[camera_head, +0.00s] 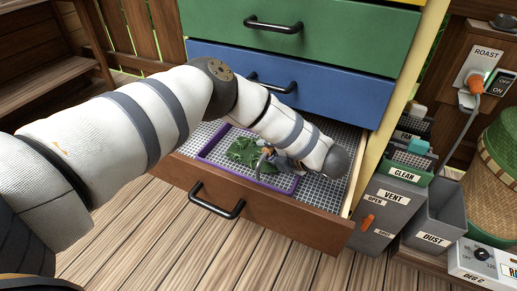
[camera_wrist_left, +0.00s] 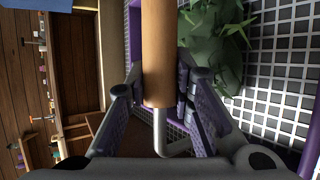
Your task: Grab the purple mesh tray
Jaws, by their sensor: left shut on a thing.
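The purple mesh tray (camera_head: 211,150) lies in the open wooden drawer, with green leaves (camera_head: 243,151) on its mesh. My left gripper (camera_head: 268,160) is low over the tray's right part, beside the leaves, and my forearm hides part of that side. In the left wrist view, a wooden handle (camera_wrist_left: 156,50) with a bent metal rod runs between the fingers of my left gripper (camera_wrist_left: 160,95), which is shut on it. It appears to belong to the tray, though the joint is hidden. Purple rim (camera_wrist_left: 310,150) and leaves (camera_wrist_left: 215,40) show there too. My right gripper is not in view.
The drawer front (camera_head: 270,220) with a black handle (camera_head: 217,201) is pulled out. Blue (camera_head: 330,88) and green (camera_head: 340,30) drawers are shut above it. Labelled grey bins (camera_head: 437,220) and a green basket (camera_head: 495,190) stand at the right. The plank floor in front is clear.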

